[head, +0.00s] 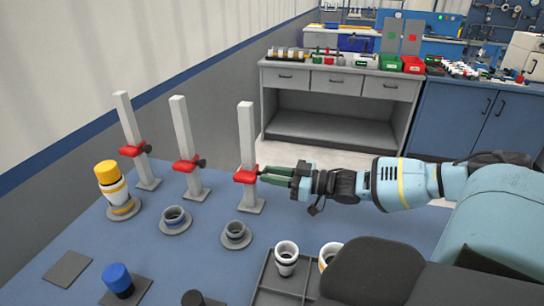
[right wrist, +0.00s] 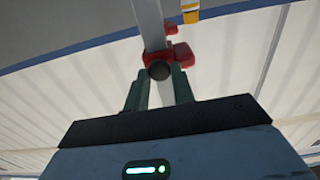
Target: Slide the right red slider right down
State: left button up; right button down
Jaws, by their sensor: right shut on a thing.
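The right red slider (head: 246,177) sits on the right grey post (head: 246,130), in the lower part, a little above the post's foot. My right gripper (head: 264,172) reaches in from the right, level with the slider. In the right wrist view, its fingers (right wrist: 160,82) are shut on the slider's dark round knob (right wrist: 160,70), with the red body (right wrist: 182,52) just behind it. The middle red slider (head: 187,165) and the left red slider (head: 132,150) sit on their own posts, further left. My left gripper is not in view.
A yellow-topped pipe stack (head: 112,187) stands at the left. Two grey ring holders (head: 175,219) (head: 236,235) are in front of the posts. A blue-capped piece (head: 118,280) and a grey tray (head: 268,280) with white pipe pieces are at the front.

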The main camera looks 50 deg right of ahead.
jog(key=c, duration=1.4)
grip_release()
jog(key=shift+s+f, duration=0.15)
jog(key=shift+f, duration=0.35)
jog(key=shift+c, duration=0.2)
jog(key=shift+o, duration=1.2)
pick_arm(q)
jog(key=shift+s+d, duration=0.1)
pick_arm(e)
jog(key=shift+r, duration=0.2)
jog(key=shift+r, duration=0.1)
pick_arm(q)
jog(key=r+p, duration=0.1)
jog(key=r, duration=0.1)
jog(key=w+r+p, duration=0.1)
jog(key=p, duration=0.1)
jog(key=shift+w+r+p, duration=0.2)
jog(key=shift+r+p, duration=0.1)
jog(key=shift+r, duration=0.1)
pick_arm(e)
jog(key=v, duration=0.7)
jog(key=shift+s+d, duration=0.2)
jog(key=shift+s, duration=0.1)
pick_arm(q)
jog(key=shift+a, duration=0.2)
